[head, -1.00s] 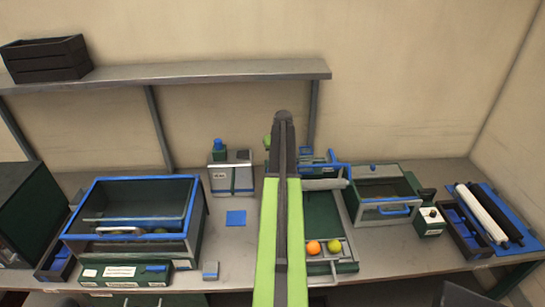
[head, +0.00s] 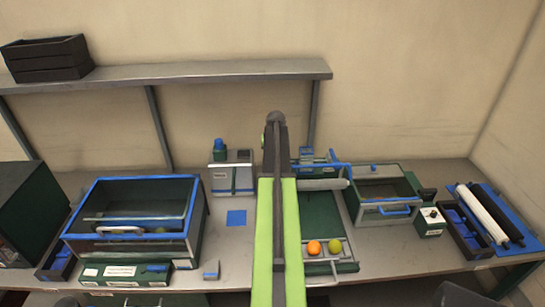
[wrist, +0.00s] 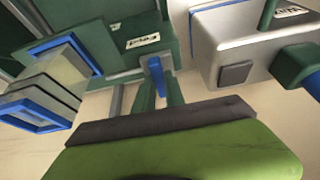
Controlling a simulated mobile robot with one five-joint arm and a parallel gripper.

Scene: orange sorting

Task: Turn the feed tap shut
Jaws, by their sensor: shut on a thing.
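In the wrist view a short blue lever (wrist: 156,72), which looks like the feed tap's handle, stands below a dark green housing (wrist: 140,48) with a white label. My gripper (wrist: 158,84) is shut on this lever, its two narrow dark green fingers on either side of it. The lever points nearly straight down the picture, slightly tilted. In the head view my raised arm hides the gripper and the tap. I cannot tell from there how far the tap is turned.
A grey box with a blue knob (head: 232,178) stands left of my arm; it looks close at right in the wrist view (wrist: 235,45). Right of my arm, a green tray (head: 322,215) holds an orange fruit (head: 313,247) and a yellow-green one (head: 336,246). A blue-rimmed bin (head: 190,215) stands left.

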